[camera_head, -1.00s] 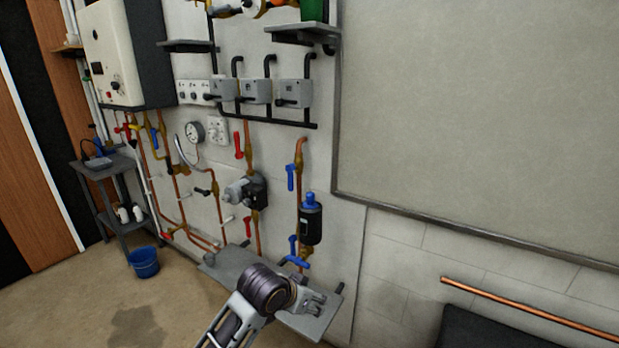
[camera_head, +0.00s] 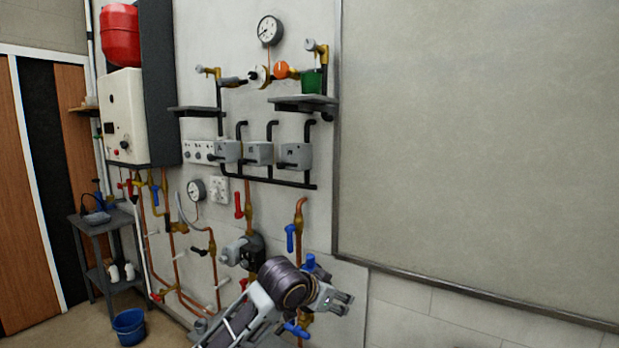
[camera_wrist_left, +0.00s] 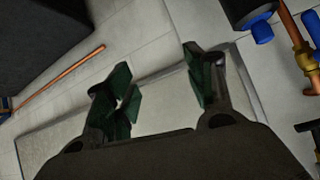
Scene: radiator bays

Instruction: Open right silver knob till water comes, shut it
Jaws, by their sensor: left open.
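The right tap (camera_head: 322,59) is a brass fitting high on the wall with a small silver knob (camera_head: 310,45) at its upper left. A green cup (camera_head: 311,82) stands below it on a dark shelf (camera_head: 303,102). I see no water coming out. A similar tap (camera_head: 208,71) is on the left. My left gripper (camera_head: 343,303) is open and empty, well below the right tap, in front of the lower pipework. In the left wrist view its fingers (camera_wrist_left: 163,88) are spread with nothing between them. My right gripper is out of view.
A pressure gauge (camera_head: 270,31) and an orange knob (camera_head: 282,69) sit between the taps. Grey boxes (camera_head: 258,153) and black pipes are below the shelf. A blank grey panel (camera_head: 470,140) fills the right. A blue bucket (camera_head: 129,327) stands on the floor.

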